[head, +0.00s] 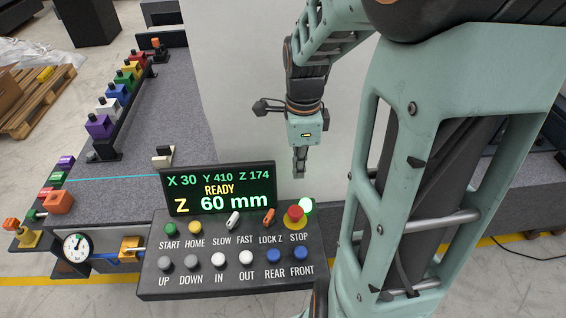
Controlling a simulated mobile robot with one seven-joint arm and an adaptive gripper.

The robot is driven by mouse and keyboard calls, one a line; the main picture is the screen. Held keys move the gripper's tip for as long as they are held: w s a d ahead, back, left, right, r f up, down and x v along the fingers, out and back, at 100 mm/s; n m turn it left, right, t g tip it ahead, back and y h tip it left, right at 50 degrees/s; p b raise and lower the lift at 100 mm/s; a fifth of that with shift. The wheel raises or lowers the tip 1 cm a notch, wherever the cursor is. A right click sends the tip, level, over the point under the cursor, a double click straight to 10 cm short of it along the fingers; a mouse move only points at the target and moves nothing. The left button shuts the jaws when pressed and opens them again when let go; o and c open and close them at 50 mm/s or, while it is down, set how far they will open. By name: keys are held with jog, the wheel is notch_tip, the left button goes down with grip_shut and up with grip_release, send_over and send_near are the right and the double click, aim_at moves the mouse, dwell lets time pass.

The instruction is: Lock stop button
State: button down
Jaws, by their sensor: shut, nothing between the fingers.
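The red STOP button (296,212) has a yellow base and sits at the top right of the dark control panel (155,285). A green light glows just beside it. My gripper (299,174) points down behind the panel's upper edge, above and near the STOP button in the picture, with a visible gap. Its fingers are shut and empty. An orange lever labelled LOCK Z (268,217) and a white SLOW/FAST lever (233,221) stand left of the STOP button. The display (219,188) reads X 30, Y 410, Z 174, READY, Z 60 mm.
Green START (170,229), yellow HOME (195,228) and a lower row of grey, white and blue buttons share the panel. A dial gauge (76,247) is at its left. Colored blocks line the granite bed (165,110). My arm covers the right side.

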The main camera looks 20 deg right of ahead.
jog(key=shift+s+a, duration=0.1)
jog(key=shift+s, duration=0.05)
send_near(296, 211)
notch_tip(296, 211, down, 7)
jog(key=shift+r+p, duration=0.1)
jog(key=shift+p, duration=0.2)
dwell(0.6)
